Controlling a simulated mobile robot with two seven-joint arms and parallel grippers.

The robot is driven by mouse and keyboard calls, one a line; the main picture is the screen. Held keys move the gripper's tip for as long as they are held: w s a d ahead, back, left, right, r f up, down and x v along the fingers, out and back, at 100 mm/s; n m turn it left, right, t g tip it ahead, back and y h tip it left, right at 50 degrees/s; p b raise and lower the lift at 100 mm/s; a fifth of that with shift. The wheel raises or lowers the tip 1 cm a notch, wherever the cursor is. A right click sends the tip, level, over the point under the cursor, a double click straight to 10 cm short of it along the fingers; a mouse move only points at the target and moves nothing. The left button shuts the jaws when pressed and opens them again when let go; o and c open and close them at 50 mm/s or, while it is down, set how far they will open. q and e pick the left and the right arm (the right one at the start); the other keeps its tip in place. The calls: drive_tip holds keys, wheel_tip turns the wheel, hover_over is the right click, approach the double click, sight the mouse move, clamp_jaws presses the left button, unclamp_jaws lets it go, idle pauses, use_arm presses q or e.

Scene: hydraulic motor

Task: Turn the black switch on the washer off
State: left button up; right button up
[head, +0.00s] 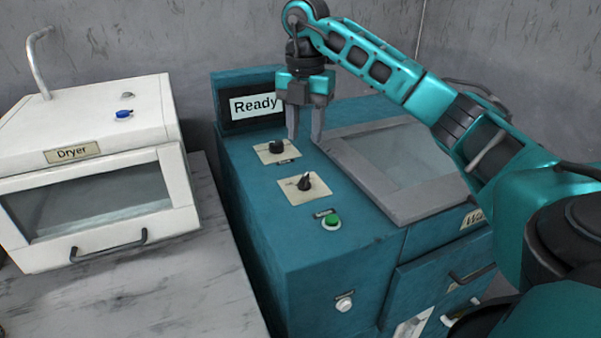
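The teal washer (310,262) stands in the middle, with a partly hidden label on its front and a display (254,106) that reads "Ready". Two black switches sit on pale plates on its top: a rear one (277,147) and a front one (305,183) with a pointed handle. Their plate markings are too small to read. My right gripper (305,138) points down, open and empty, with its fingers apart. In the picture it is just above and right of the rear switch; I cannot tell its exact height. My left gripper is not in view.
A green button (331,221) lies in front of the switches, and a white knob (344,303) is on the washer's front. The glass lid (385,165) is right of the switches. A white dryer (90,170) stands on the grey counter (200,285) at left.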

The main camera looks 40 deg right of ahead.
sight(304, 177)
wheel_tip(304, 177, down, 10)
drive_tip(key=shift+f+b, duration=0.1)
drive_tip(key=shift+b, duration=0.4)
clamp_jaws()
